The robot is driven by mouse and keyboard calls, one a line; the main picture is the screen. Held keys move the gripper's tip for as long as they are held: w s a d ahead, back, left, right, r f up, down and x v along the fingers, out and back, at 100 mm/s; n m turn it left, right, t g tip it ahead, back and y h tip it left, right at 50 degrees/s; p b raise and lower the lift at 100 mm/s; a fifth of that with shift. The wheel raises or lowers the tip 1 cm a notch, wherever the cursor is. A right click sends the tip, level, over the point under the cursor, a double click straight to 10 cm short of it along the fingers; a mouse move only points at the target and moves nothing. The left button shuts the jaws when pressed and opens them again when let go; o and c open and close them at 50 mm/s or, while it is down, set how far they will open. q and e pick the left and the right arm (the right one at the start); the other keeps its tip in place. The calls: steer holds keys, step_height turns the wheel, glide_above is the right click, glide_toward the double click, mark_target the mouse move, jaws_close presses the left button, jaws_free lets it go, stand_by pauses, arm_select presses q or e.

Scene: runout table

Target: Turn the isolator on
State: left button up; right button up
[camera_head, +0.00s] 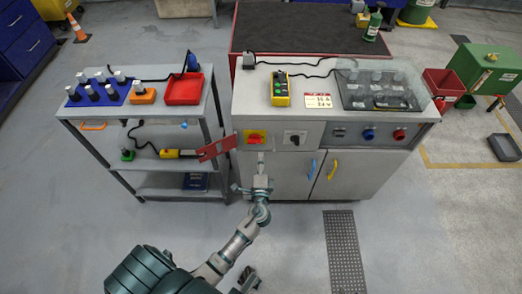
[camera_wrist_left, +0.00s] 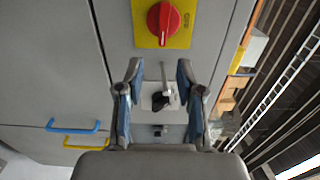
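The isolator is a red rotary switch on a yellow plate (camera_head: 255,137) at the front left of the grey cabinet. In the left wrist view its red knob (camera_wrist_left: 165,20) is at the top, beyond the fingertips. My left gripper (camera_head: 260,182) is in front of the cabinet, just below the isolator. In the left wrist view the left gripper (camera_wrist_left: 160,75) has its fingers spread, open and empty. A black switch on a pale plate (camera_wrist_left: 162,97) shows between them, with a grey lever-like piece beside it. A small dark part low in the head view may be my right gripper; its state is unclear.
The black switch (camera_head: 295,139) sits right of the isolator, then a blue knob (camera_head: 369,134) and a red knob (camera_head: 399,134). A blue handle (camera_head: 311,169) and a yellow handle (camera_head: 332,170) are on the doors below. A red tag (camera_head: 217,148) is left of the isolator.

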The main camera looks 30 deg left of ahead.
arm_select(q)
steer(key=v, duration=0.5)
steer(key=shift+d, duration=0.1)
stand_by(0.3)
